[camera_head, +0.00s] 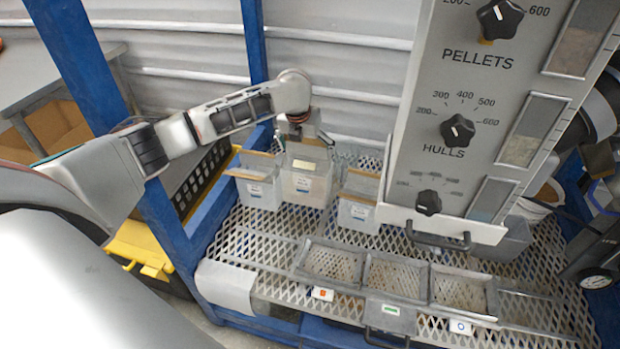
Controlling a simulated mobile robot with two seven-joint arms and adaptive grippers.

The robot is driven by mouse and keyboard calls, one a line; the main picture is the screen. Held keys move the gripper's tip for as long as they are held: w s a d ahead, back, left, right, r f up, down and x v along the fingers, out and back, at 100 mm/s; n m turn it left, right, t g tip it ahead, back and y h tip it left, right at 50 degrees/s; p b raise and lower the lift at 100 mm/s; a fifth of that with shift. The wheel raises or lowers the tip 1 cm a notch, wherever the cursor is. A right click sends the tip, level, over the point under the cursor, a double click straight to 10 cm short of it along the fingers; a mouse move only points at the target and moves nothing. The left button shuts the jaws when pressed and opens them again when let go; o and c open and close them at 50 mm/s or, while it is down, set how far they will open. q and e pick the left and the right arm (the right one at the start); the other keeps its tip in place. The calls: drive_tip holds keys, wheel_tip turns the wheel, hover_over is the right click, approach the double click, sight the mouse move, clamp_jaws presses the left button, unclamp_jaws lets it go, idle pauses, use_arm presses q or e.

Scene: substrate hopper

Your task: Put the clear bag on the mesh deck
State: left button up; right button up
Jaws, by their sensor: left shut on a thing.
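The clear bag (305,183) is a pale, see-through pouch with a small label, upright between two grey bins. My left gripper (303,142) is above it at the back of the mesh deck, pointing down and shut on its top. The mesh deck (262,246) is a light grey expanded-metal grating in a blue frame. The bag's lower edge looks close to the grating; I cannot tell whether it touches. My right gripper is not in view.
A grey bin (258,190) is close left of the bag, another (358,213) close right. A tall dial panel (460,110) overhangs the deck's right side. An open three-part tray (397,277) sits in front. The left-front grating is clear.

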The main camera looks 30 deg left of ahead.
sight(306, 159)
use_arm(q)
wheel_tip(306, 159, down, 5)
drive_tip(key=shift+r+b, duration=0.1)
drive_tip(key=shift+b, duration=0.4)
drive_tip(key=shift+f, duration=0.35)
wheel_tip(306, 159, down, 6)
drive_tip(key=shift+r+b, duration=0.15)
drive_tip(key=shift+b, duration=0.65)
drive_tip(key=shift+r, duration=0.15)
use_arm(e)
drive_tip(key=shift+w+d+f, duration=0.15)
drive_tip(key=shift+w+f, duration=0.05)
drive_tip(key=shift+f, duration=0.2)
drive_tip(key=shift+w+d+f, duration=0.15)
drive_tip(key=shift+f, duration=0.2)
use_arm(q)
drive_tip(key=o, duration=1.7)
drive_tip(key=shift+f, duration=0.2)
